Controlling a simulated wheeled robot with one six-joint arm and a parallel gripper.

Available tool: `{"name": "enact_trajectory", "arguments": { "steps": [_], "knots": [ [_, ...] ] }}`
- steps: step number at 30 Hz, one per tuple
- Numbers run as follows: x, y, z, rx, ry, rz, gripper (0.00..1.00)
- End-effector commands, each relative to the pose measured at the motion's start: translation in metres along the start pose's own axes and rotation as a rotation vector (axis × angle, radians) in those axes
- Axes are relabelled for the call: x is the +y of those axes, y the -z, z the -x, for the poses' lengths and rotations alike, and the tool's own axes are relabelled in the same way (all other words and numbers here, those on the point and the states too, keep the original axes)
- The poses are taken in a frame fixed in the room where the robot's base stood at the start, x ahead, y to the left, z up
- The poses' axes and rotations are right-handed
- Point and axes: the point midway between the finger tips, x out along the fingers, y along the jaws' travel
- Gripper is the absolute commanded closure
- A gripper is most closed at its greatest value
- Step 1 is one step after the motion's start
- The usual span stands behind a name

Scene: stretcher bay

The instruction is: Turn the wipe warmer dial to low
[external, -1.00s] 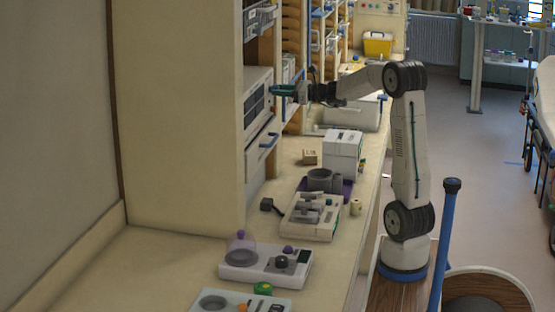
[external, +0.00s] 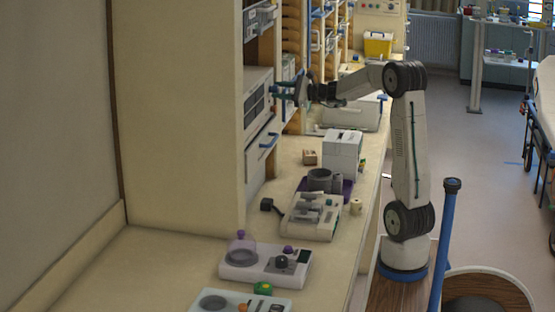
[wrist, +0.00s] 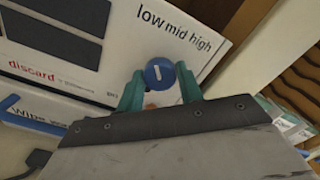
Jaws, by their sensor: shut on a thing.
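The wipe warmer (external: 259,80) is a white box with dark panels in the cabinet bay. In the wrist view its white front (wrist: 120,20) carries the words "low mid high", tilted. Below them is the round blue dial (wrist: 160,73) with a short white mark. The mark stands nearly upright in the picture, roughly in line with "low"; which end is the pointer I cannot tell. My gripper (wrist: 159,84) has its teal fingers on either side of the dial, shut on it. In the external view the dial is hidden by my gripper (external: 283,90).
Below the warmer is a white unit with a blue handle (external: 269,140). The counter beneath holds a white box (external: 342,152), a grey-topped device (external: 312,216) and a dial panel (external: 265,264). Shelving (wrist: 290,80) stands close to the right in the wrist view.

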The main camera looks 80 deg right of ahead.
Motion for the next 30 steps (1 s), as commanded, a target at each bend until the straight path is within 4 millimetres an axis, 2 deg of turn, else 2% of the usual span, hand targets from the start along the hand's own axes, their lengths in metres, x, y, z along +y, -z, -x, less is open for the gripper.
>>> {"name": "enact_trajectory", "arguments": {
  "steps": [11, 12, 14, 23, 26, 30],
  "knots": [
    [0.000, 0.000, 0.000, 0.000, 0.001, 0.005, 0.87],
    [0.000, 0.000, 0.000, 0.000, 0.001, 0.005, 0.58],
    [0.000, 0.000, 0.000, 0.000, 0.001, 0.005, 0.42],
    [0.000, 0.000, 0.001, 0.000, 0.001, 0.004, 0.42],
    [-0.001, 0.000, 0.010, 0.001, 0.003, 0.004, 0.42],
    [-0.001, 0.000, 0.033, 0.002, 0.003, 0.005, 0.42]
  ]
}}
